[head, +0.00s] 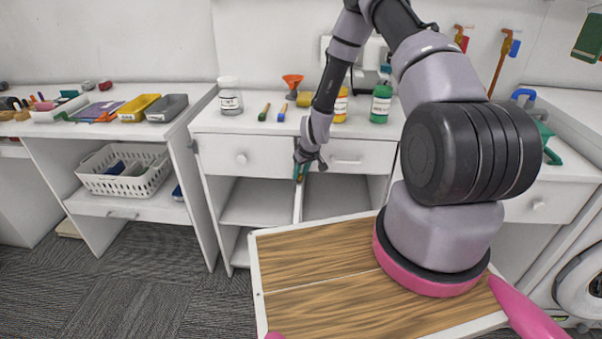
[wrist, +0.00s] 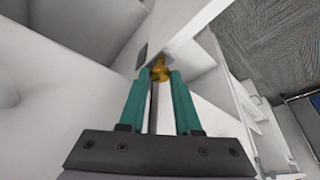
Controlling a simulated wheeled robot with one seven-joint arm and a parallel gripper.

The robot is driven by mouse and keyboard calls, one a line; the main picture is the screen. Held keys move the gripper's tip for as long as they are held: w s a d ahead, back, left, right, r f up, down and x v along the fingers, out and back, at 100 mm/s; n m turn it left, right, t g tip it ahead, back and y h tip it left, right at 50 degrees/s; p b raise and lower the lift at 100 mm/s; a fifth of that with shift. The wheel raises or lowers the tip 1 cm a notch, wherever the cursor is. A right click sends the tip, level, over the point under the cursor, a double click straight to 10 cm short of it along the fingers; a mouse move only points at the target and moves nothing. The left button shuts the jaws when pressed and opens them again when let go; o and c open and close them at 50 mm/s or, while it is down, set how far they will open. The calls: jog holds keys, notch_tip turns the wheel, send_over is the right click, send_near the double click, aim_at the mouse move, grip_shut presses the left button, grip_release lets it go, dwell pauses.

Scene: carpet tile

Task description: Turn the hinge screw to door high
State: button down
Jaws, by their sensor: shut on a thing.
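The hinge screw (wrist: 159,70) is a small golden-brown, knob-like piece in the wrist view. It stands at the edge of a white cabinet panel (wrist: 185,38). My gripper (wrist: 163,78) has two teal fingers, and their tips are shut on the screw from both sides. A thin grey rod runs between the fingers below it. In the head view my gripper (head: 301,170) points down at the front edge of the cabinet's upright divider (head: 298,203), below the drawers. The screw is too small and covered to make out clearly there.
A white basket (head: 125,170) stands on a shelf at the left. Jars and tools, including a green bottle (head: 380,104), stand on the counter above.

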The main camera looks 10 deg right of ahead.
jog(key=m, duration=0.1)
jog(key=m+h, duration=0.1)
jog(key=m, duration=0.2)
jog(key=shift+a+m+h, duration=0.25)
jog(key=shift+m+h, duration=0.05)
jog(key=shift+h, duration=0.1)
jog(key=m, duration=0.1)
jog(key=m+h, duration=0.1)
jog(key=m, duration=0.2)
jog(key=shift+w+a+h, duration=0.1)
jog(key=shift+a+h, duration=0.15)
jog(key=shift+h, duration=0.15)
jog(key=m+g+h, duration=0.1)
jog(key=m, duration=0.4)
jog(key=shift+w+a, duration=0.1)
jog(key=shift+w+a+m+g+h, duration=0.1)
jog(key=shift+m+g+h, duration=0.25)
jog(key=shift+m, duration=0.75)
jog(key=shift+w+m+g+h, duration=0.15)
jog(key=shift+m+g, duration=0.4)
jog(key=shift+m, duration=0.55)
jog(key=shift+s, duration=0.1)
jog(key=c, duration=0.9)
grip_release()
